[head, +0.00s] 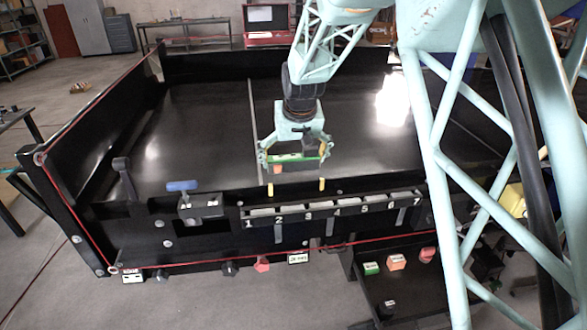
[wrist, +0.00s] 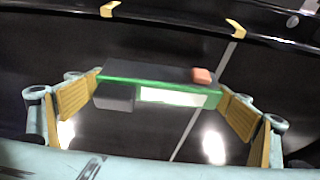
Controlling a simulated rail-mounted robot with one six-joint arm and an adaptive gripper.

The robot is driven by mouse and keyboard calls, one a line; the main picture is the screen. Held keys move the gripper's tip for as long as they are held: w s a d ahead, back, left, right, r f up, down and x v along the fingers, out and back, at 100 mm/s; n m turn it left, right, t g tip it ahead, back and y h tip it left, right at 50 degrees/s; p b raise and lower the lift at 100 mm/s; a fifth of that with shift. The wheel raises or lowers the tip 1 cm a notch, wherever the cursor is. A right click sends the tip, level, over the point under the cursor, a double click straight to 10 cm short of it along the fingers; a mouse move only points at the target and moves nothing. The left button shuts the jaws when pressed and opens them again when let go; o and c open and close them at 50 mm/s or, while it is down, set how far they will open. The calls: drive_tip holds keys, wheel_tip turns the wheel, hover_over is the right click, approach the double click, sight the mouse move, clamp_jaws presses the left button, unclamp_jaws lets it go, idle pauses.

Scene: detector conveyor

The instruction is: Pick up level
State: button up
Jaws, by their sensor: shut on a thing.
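The level (head: 309,159) is a dark bar with a green edge and a small orange-red block. In the wrist view the level (wrist: 150,76) also shows a bright window and a grey block. My gripper (head: 294,157) is shut on it, with one finger at each end. In the wrist view my gripper (wrist: 158,107) has yellow pads against both ends of the bar. The level is in the air over the black conveyor, near two yellow brackets on its front rail, and looks apart from them.
A numbered row of slots (head: 345,208) runs along the conveyor front. A blue-handled clamp (head: 184,186) is to the left. The black conveyor surface (head: 200,120) is mostly clear. Coloured blocks (head: 397,262) lie on a lower shelf.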

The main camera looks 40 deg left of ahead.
sight(293, 157)
drive_tip(key=shift+r+b, duration=0.35)
drive_tip(key=shift+r, duration=3.05)
